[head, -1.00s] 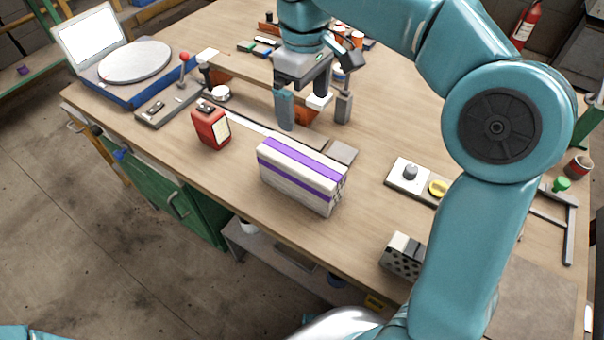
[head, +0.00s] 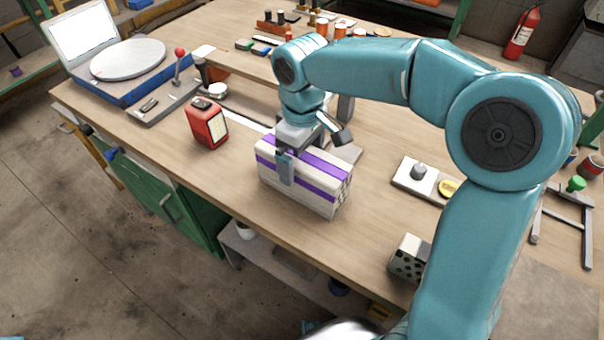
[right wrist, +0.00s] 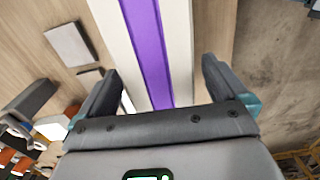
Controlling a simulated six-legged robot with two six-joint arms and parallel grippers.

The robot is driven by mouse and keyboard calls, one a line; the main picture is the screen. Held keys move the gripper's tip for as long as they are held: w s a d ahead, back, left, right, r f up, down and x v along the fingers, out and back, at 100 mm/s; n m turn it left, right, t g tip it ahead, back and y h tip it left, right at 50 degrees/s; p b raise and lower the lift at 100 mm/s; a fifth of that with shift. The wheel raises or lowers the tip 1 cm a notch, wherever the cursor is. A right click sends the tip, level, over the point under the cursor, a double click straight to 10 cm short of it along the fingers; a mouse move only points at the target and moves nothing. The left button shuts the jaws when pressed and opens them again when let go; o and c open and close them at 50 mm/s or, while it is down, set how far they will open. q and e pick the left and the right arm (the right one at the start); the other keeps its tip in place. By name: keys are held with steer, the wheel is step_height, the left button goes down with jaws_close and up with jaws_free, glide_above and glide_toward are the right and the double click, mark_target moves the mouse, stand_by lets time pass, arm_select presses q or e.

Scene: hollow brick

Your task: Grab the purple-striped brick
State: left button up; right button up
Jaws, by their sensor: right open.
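The purple-striped brick (head: 315,200), white with purple bands, lies on the workbench (head: 225,185) near its front edge in the head view. My right gripper (head: 288,168) is over the left half of the brick, pointing down. One finger shows in front of the brick's near side; the other is hidden behind the gripper and brick. In the right wrist view the brick (right wrist: 177,45) with a purple stripe runs between the two open fingers (right wrist: 160,85), with visible gaps on both sides. My left gripper is not in view.
A red box-shaped device (head: 205,125) stands left of the brick. A white plate with a grey knob (head: 418,171) lies to the right, and a dotted block (head: 408,258) sits near the front edge. A turntable (head: 128,60) is at the back left.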

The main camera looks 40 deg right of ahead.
step_height(320, 180, down, 2)
steer(key=shift+d+f, duration=0.1)
steer(key=shift+c, duration=0.3)
steer(key=c, duration=1.7)
